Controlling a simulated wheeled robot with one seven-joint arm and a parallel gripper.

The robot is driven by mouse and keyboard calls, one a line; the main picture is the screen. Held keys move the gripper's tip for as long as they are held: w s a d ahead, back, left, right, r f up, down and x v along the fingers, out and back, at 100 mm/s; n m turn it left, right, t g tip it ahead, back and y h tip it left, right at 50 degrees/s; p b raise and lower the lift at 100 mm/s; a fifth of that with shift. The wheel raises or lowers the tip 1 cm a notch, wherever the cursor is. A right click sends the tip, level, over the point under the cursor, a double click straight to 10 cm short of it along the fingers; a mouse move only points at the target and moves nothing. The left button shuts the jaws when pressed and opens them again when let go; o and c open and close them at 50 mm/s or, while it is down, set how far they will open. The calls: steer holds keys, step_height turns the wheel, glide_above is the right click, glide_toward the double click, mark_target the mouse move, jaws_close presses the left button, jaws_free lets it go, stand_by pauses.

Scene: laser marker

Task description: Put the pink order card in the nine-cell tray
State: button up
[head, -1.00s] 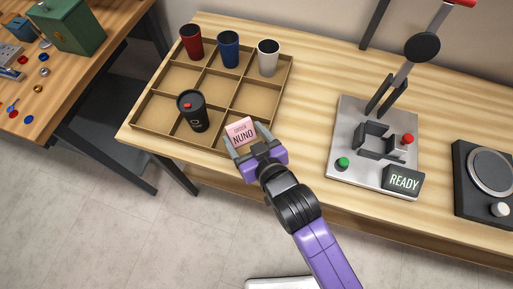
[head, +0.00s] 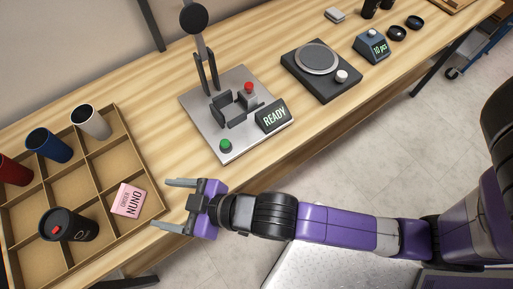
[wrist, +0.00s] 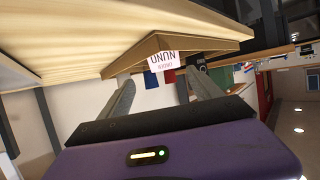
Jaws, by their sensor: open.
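The pink order card (head: 129,200) reads "NUNO" and sits in the front right cell of the nine-cell tray (head: 110,163), its printed face showing. In the wrist view the card (wrist: 163,61) shows beyond my fingertips, at the tray's corner (wrist: 205,46). My gripper (head: 160,203) is open and empty, just off the tray's right side, with a gap to the card. In the wrist view both fingers (wrist: 158,88) are spread with nothing between them.
A black tumbler with a red button (head: 68,225) stands in the tray beside the card. Red (head: 14,170), blue (head: 48,146) and white (head: 91,122) cups stand in the back row. The laser marker (head: 220,110) reads "READY". Bare bench lies between marker and tray.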

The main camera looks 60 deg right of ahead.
steer(key=s+d+m+t+h, duration=0.1)
steer(key=s+d+m+h, duration=0.1)
steer(key=s+d, duration=0.85)
steer(key=s+d+r+m+h, duration=0.1)
steer(key=s+d+r, duration=0.2)
steer(key=s, duration=0.2)
steer(key=s+d+r+m+t+h, duration=0.1)
steer(key=s+d+r+h, duration=0.1)
steer(key=s, duration=0.3)
steer(key=shift+s+d+r+m+h, duration=0.3)
steer(key=shift+s+d+r+m, duration=0.1)
steer(key=shift+d+r, duration=0.3)
steer(key=shift+a, duration=0.1)
